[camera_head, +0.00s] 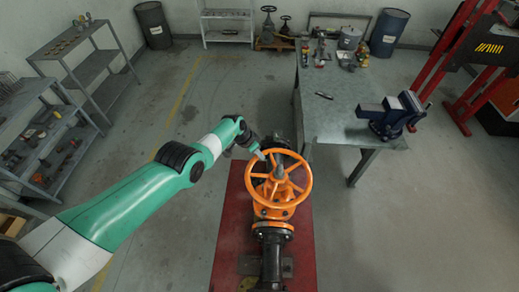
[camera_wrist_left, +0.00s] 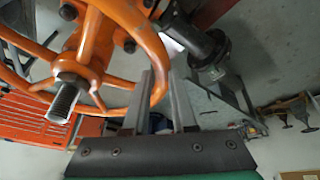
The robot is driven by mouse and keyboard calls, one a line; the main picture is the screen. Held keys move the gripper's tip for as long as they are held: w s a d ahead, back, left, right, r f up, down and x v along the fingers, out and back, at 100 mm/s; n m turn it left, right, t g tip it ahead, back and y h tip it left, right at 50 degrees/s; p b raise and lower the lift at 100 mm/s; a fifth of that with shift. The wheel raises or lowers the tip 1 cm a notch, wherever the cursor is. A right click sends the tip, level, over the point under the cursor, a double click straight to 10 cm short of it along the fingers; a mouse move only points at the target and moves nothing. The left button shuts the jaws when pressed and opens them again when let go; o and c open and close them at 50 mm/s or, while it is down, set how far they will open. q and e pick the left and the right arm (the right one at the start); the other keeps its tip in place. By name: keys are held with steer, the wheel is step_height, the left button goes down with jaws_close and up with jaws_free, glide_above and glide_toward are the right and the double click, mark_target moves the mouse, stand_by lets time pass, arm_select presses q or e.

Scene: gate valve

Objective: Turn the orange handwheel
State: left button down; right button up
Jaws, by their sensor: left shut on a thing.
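The orange handwheel (camera_head: 309,181) sits on top of an orange gate valve (camera_head: 273,213), with spokes running to a central hub and a threaded stem. My left gripper (camera_head: 261,156) is at the wheel's far left rim. In the left wrist view the handwheel (camera_wrist_left: 96,38) fills the upper left, with the grey stem (camera_wrist_left: 62,101) through its hub. There the fingers of my left gripper (camera_wrist_left: 161,82) stand on either side of the orange rim and are shut on it. My right gripper is not in view.
The valve and its dark pipe (camera_head: 272,262) stand on a red base (camera_head: 228,240). A workbench (camera_head: 340,120) with a blue vise (camera_head: 392,115) is behind right. Shelves (camera_head: 90,68) stand at left. Open grey floor lies left and right of the base.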

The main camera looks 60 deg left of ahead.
arm_select(q)
steer(key=shift+s, duration=0.2)
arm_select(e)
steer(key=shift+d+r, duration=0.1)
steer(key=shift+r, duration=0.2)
arm_select(q)
steer(key=c, duration=0.7)
jaws_free()
steer(key=shift+c, duration=0.2)
